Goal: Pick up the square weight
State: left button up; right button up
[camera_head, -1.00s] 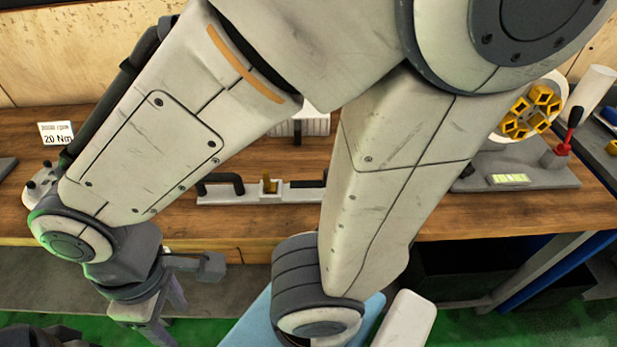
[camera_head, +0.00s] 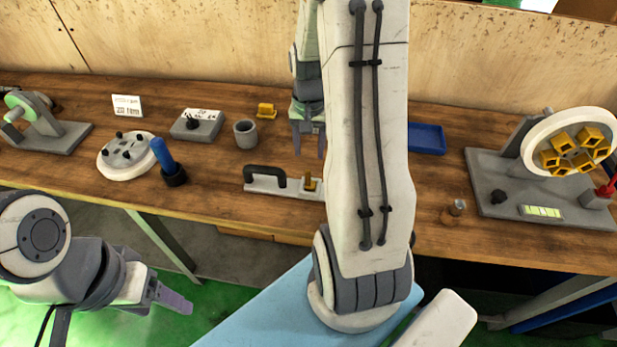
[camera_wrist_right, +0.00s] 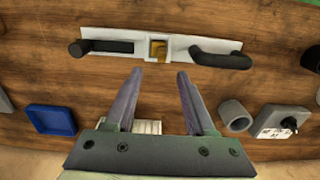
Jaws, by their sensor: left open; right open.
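Which piece is the square weight, I cannot tell for sure. A small yellow block (camera_head: 310,184) sits in the square white holder on a handled plate (camera_head: 262,187); the block also shows in the right wrist view (camera_wrist_right: 159,50). Another yellow block (camera_head: 266,110) stands farther back, and several yellow square pieces (camera_head: 561,139) sit in the white wheel. My right gripper (camera_head: 308,152) is open and empty above the bench, behind the plate; its fingers (camera_wrist_right: 160,73) point towards the holder. My left gripper (camera_head: 174,298) is open and empty, in front of the bench at lower left.
A grey cup (camera_head: 246,134), a blue-handled tool (camera_head: 164,156) and a round white disc (camera_head: 127,160) stand left on the bench. A blue tray (camera_head: 427,139) lies right of my right arm. The wheel fixture's grey base (camera_head: 500,180) fills the right end.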

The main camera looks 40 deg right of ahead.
aim_at(308, 171)
notch_tip(308, 171, down, 4)
jog(key=shift+f, duration=0.2)
jog(key=shift+w+a+f+p, duration=0.1)
jog(key=shift+f+p, duration=0.75)
jog(key=shift+f, duration=1.8)
grip_shut()
